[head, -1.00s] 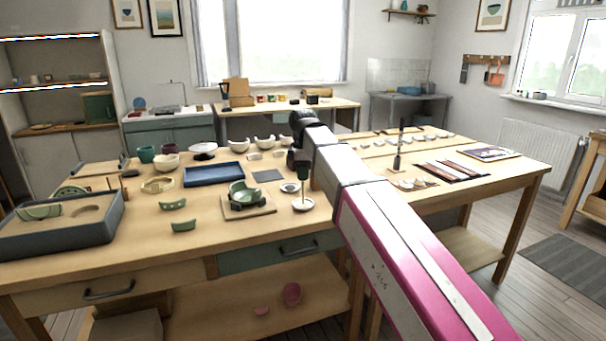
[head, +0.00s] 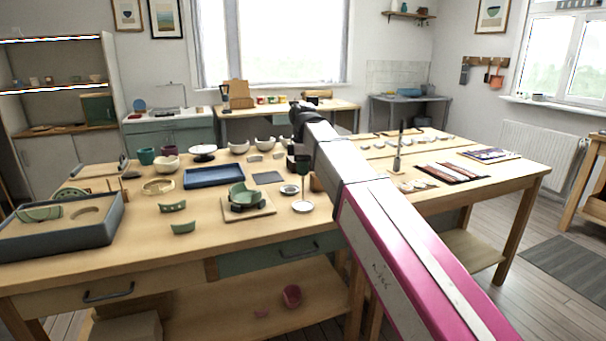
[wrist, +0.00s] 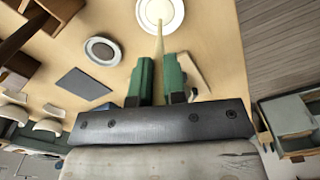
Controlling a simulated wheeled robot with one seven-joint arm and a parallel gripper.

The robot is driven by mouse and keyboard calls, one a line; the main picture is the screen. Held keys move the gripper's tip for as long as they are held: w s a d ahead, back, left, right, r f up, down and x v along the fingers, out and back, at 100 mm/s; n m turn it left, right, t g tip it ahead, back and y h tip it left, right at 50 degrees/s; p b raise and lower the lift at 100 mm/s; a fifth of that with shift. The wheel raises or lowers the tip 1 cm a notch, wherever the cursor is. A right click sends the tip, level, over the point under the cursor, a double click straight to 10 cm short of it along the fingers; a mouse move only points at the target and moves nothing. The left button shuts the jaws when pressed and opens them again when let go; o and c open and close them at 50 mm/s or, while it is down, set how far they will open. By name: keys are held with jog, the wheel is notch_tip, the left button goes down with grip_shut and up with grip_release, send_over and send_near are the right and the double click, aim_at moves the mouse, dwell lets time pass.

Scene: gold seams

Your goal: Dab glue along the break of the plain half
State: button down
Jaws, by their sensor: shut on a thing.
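My gripper (head: 303,182) is shut on a thin pale stick (wrist: 158,44), with green finger pads on either side of it. The stick points at a small white dish (head: 302,208). In the wrist view its tip overlaps the dish (wrist: 148,20); I cannot tell whether it touches. A green bowl half (head: 243,193) sits in a dark cradle on a wooden board (head: 262,209), left of the dish and apart from my gripper. Another green bowl piece (head: 40,213) lies in the grey tray at the left. I cannot tell which is the plain half; the break edges are too small to judge.
A grey round dish (head: 289,189) and a dark pad (head: 267,177) lie near my gripper. Two green shards (head: 172,206) (head: 183,227) lie left of the board. A blue tray (head: 212,177) stands behind. The table front is mostly clear.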

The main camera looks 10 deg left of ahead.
jog(key=shift+r, duration=2.25)
